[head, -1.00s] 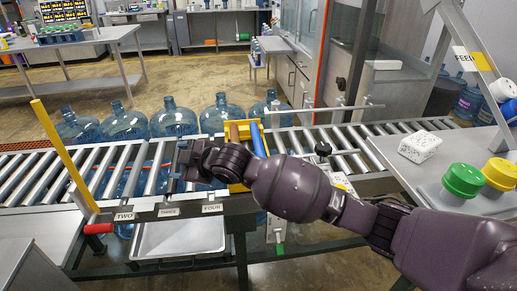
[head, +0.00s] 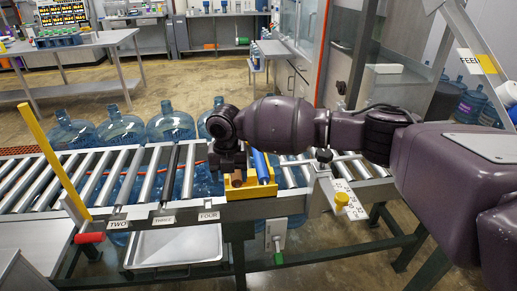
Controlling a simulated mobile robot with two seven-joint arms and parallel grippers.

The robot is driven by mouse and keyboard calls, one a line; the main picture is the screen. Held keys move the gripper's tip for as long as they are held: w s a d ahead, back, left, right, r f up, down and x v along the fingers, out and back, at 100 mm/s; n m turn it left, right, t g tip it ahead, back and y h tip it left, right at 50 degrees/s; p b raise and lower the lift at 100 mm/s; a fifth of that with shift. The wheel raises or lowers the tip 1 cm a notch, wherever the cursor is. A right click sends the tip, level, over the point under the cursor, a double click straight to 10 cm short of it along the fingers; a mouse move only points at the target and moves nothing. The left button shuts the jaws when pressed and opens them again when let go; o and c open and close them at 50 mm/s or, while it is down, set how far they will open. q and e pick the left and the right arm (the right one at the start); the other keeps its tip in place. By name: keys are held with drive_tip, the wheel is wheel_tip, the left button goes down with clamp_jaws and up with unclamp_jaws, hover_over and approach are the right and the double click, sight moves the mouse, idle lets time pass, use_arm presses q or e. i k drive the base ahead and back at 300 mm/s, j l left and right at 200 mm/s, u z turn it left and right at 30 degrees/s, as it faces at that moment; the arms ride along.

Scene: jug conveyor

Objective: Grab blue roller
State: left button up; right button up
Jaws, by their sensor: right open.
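The blue roller (head: 262,166) lies in a yellow holder (head: 264,191) on the near side of the conveyor, with a brown roller (head: 237,178) at the holder's left. My right gripper (head: 227,172) is open and points down at the holder's left side, by the brown roller and left of the blue one. Its fingers are dark and small, so contact cannot be told. Part of the blue roller's far end is hard to see behind my right arm. My left gripper is not in view.
The roller conveyor (head: 101,172) crosses the picture, with several blue water jugs (head: 121,130) behind it. A yellow post (head: 59,155) with a red end stands at the left. A dark roller (head: 171,170) lies among the silver ones. A metal tray (head: 175,246) is below.

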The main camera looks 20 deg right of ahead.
sight(263, 177)
drive_tip(key=i+l, duration=0.75)
